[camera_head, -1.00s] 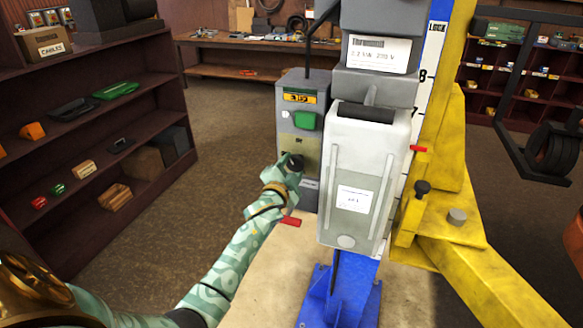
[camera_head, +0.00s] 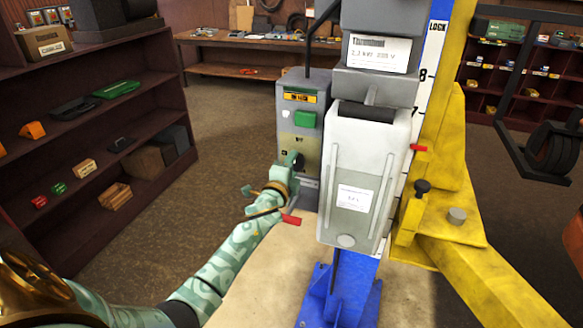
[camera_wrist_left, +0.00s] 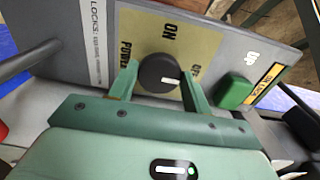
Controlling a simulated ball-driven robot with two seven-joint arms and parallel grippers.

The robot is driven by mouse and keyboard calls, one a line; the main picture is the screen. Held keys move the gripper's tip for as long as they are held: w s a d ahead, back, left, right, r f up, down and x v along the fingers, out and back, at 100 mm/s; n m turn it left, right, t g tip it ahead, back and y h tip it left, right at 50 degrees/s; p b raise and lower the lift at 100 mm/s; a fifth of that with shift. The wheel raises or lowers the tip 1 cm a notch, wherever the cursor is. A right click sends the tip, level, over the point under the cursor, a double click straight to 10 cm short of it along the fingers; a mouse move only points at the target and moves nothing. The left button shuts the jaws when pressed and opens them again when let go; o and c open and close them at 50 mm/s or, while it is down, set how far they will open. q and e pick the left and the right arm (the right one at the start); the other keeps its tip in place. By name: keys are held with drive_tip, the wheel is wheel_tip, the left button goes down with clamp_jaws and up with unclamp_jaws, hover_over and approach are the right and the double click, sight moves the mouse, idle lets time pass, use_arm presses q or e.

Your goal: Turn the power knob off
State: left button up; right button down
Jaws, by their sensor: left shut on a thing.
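The power knob (camera_wrist_left: 157,72) is round and black with a short white mark. It sits on a beige plate (camera_wrist_left: 140,35) printed POWER, ON and a partly hidden word that looks like OFF. The white mark lies toward the right, on the side of that hidden word. My left gripper (camera_wrist_left: 160,77) has one green finger on each side of the knob and is shut on it. In the head view the knob (camera_head: 297,160) shows low on the grey control box (camera_head: 313,87), with my left gripper (camera_head: 289,168) at it. My right gripper is not in view.
A green button (camera_head: 305,119) marked UP in the wrist view sits above the knob. A grey lift housing (camera_head: 365,180) and yellow lift arm (camera_head: 465,260) stand close on the right. A red-tipped lever (camera_head: 290,219) sticks out below. Shelves (camera_head: 100,110) stand at the left.

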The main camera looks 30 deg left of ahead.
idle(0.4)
use_arm(q)
drive_tip(key=o, duration=1)
drive_tip(key=shift+c, duration=0.2)
drive_tip(key=shift+s, duration=0.15)
drive_tip(key=v, duration=1.6)
drive_tip(key=shift+d, duration=0.2)
